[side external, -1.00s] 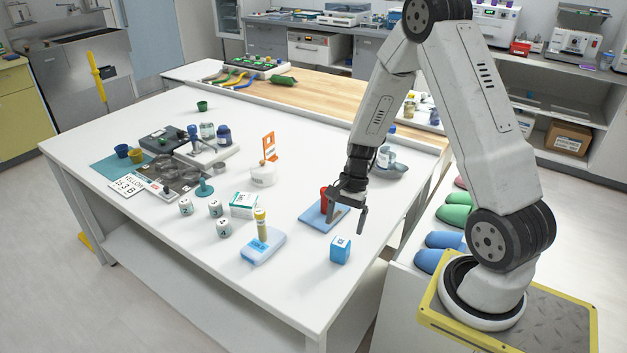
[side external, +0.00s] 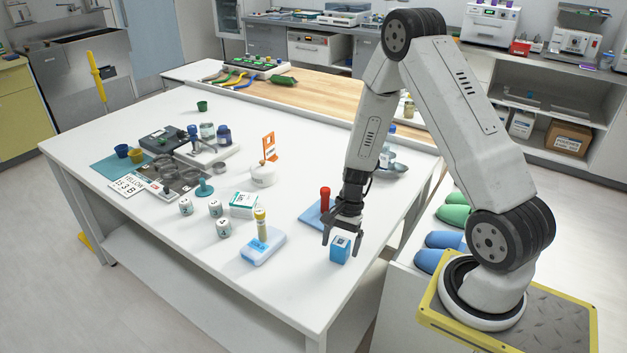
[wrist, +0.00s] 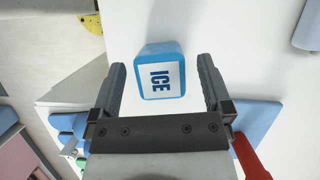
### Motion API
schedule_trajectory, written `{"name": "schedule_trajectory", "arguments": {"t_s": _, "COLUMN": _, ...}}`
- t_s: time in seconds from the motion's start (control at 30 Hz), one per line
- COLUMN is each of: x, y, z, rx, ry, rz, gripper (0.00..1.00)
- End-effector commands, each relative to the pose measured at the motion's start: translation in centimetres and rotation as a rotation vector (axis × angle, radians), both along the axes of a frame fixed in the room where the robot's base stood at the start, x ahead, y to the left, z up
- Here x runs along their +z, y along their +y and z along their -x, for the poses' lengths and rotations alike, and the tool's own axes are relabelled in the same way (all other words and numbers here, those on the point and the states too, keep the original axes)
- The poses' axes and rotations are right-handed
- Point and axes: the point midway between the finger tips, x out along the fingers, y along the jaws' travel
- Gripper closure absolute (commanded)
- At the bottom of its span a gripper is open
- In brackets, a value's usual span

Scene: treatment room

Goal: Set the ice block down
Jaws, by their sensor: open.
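The block's underside is hidden.
A blue pad (side external: 309,216) with a red-handled item (side external: 325,194) lies just behind my gripper. The table's front area between is clear. The table edge is close on the right.

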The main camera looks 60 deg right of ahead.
Motion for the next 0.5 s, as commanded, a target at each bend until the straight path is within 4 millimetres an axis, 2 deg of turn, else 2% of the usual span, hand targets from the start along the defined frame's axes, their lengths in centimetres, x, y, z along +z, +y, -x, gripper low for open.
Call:
{"name": "schedule_trajectory", "arguments": {"t_s": 0.2, "x": -1.6, "y": 0.6, "z": 0.0, "rx": 0.000, "ry": 0.000, "rz": 0.000, "gripper": 0.00}}
{"name": "schedule_trajectory", "arguments": {"t_s": 0.5, "x": -1.8, "y": 0.7, "z": 0.0, "rx": 0.001, "ry": 0.000, "rz": 0.001, "gripper": 0.00}}
